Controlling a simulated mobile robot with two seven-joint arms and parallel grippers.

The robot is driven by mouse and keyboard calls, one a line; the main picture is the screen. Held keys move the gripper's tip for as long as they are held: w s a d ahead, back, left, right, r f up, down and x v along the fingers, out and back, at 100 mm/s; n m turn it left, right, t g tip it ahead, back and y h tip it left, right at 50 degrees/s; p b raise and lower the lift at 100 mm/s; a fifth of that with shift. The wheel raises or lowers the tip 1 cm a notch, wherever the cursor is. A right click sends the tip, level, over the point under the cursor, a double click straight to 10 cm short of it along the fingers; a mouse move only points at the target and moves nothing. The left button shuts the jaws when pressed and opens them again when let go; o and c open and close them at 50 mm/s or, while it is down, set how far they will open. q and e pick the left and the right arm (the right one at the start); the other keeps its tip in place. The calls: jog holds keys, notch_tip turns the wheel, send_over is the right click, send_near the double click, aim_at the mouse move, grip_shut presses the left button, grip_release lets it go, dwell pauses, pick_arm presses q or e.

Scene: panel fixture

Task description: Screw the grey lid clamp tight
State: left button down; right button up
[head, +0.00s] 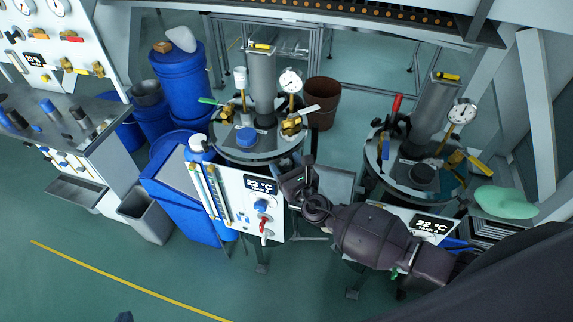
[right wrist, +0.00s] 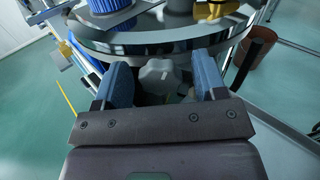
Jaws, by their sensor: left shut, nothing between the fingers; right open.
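The grey lid clamp (right wrist: 160,77) shows in the right wrist view as a rounded grey knob at the rim of a round steel lid (right wrist: 150,42). My right gripper (right wrist: 161,66) is open, with one blue finger on each side of the knob and gaps visible between. In the head view my right gripper (head: 298,170) is at the front right rim of the left vessel's lid (head: 225,152) and hides the clamp. A small dark tip of my left gripper (head: 123,316) shows at the bottom edge, shut and empty, far from the vessel.
The lid carries a blue cap (head: 246,137), a steel column (head: 262,85), a pressure gauge (head: 290,80) and brass valves. A white panel (head: 235,195) stands below it. A second vessel (head: 385,170) is at right. Open floor lies at lower left.

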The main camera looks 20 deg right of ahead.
jog(key=shift+c, duration=0.5)
jog(key=c, duration=0.8)
